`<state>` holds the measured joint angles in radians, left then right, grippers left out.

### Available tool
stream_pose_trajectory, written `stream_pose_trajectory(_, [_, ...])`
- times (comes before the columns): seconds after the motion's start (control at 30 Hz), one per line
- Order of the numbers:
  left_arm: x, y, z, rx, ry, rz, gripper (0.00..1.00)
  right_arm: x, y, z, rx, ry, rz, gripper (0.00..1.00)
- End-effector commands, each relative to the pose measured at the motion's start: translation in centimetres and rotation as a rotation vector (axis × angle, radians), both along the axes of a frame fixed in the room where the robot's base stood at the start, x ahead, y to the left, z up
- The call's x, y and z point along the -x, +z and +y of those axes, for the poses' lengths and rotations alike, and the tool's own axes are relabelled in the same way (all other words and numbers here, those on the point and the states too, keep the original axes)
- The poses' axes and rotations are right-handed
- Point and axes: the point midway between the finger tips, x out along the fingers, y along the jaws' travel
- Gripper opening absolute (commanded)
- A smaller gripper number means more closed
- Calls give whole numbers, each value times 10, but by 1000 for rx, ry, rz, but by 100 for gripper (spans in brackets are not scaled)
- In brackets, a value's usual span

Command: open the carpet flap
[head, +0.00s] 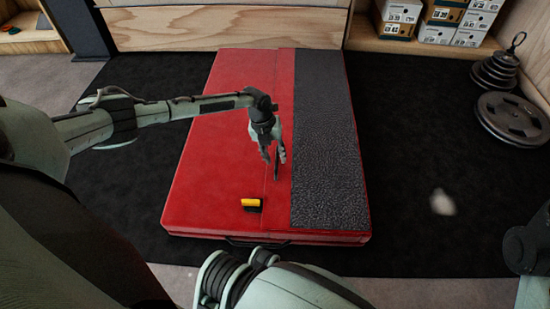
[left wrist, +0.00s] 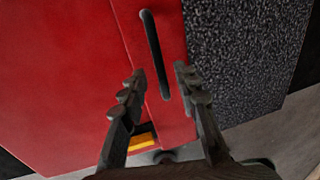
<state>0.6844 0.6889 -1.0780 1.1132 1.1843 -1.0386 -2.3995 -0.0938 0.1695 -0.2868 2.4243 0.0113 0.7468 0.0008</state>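The carpet flap (head: 325,140) is a dark grey, rough strip lying flat along the right side of the red crash pad (head: 205,180). It also shows at the right of the left wrist view (left wrist: 245,60). A narrow black strap or slot (left wrist: 152,45) runs along the red band beside the carpet's left edge. My left gripper (head: 275,158) is over this red band, left of the carpet. In the left wrist view its fingers (left wrist: 159,78) are apart, on either side of the black strip, with nothing clearly held. Contact cannot be told. My right gripper is not in view.
A yellow and black brush-like block (head: 251,204) lies on the pad near its front edge. Weight plates (head: 512,118) are on the black mat (head: 410,150) at right. Shoe boxes (head: 438,32) stand at the back right. The mat around the pad is mostly clear.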

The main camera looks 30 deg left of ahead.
Motion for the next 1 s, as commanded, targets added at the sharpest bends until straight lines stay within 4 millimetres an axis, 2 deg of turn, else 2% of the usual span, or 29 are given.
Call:
stream_pose_trajectory(0.3, [-1, -3, -1, 0, 0, -1, 30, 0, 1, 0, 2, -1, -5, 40])
stream_pose_trajectory(0.53, [-1, -3, -1, 0, 0, -1, 1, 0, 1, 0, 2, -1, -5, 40])
stream_pose_trajectory(0.57, [0, -3, -1, 0, 0, -1, 0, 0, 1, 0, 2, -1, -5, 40])
stream_pose_trajectory(1.0, [0, -1, 0, -2, 0, 1, 0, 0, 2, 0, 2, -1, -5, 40])
